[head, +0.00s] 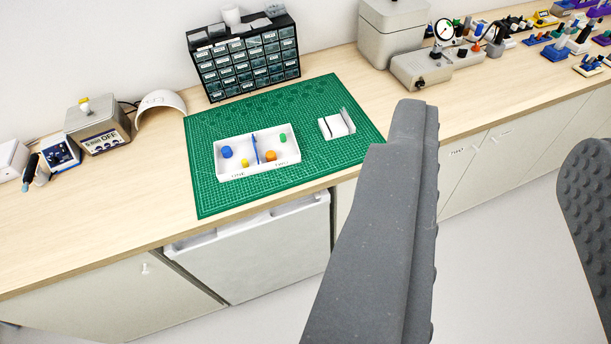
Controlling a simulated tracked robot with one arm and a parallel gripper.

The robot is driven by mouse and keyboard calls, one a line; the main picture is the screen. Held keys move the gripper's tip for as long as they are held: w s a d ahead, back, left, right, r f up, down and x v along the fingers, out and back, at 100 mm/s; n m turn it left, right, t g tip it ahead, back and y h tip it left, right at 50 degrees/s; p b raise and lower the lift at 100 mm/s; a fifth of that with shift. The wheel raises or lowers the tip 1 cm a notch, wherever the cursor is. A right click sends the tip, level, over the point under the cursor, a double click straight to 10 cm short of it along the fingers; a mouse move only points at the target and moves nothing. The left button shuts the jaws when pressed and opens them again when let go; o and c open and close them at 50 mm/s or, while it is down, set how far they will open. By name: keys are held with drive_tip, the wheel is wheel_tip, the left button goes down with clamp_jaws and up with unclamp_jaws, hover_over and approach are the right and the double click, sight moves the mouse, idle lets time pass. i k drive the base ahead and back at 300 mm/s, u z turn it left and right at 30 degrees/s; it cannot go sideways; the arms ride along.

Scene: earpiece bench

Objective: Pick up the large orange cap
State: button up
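The large orange cap (270,156) lies in the right compartment of a white two-part tray (236,174), near its front and close to the blue divider (256,148). A green cap (283,138) lies behind it, to the right, in the same compartment. A blue cap (227,152) and a small yellow cap (245,163) lie in the left compartment. My gripper (502,130) is open, its two dark grey fingers wide apart with nothing seen between them. It appears to the right of the tray, close to the camera, well away from the cap.
The tray stands on a green cutting mat (210,196) on a wooden bench. A small white box (336,126) with an upright plate is right of it. A black drawer cabinet (245,62) stands behind. Instruments (100,128) stand left, and a gauge device (430,66) right.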

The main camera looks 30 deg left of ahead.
sight(270, 155)
drive_tip(key=z, duration=0.55)
drive_tip(key=k, duration=0.75)
drive_tip(key=z, duration=0.6)
drive_tip(key=i, duration=0.9)
drive_tip(key=u, duration=0.4)
drive_tip(key=i, duration=1.3)
drive_tip(key=u, duration=1.2)
drive_tip(key=i, duration=0.8)
drive_tip(key=u, duration=0.45)
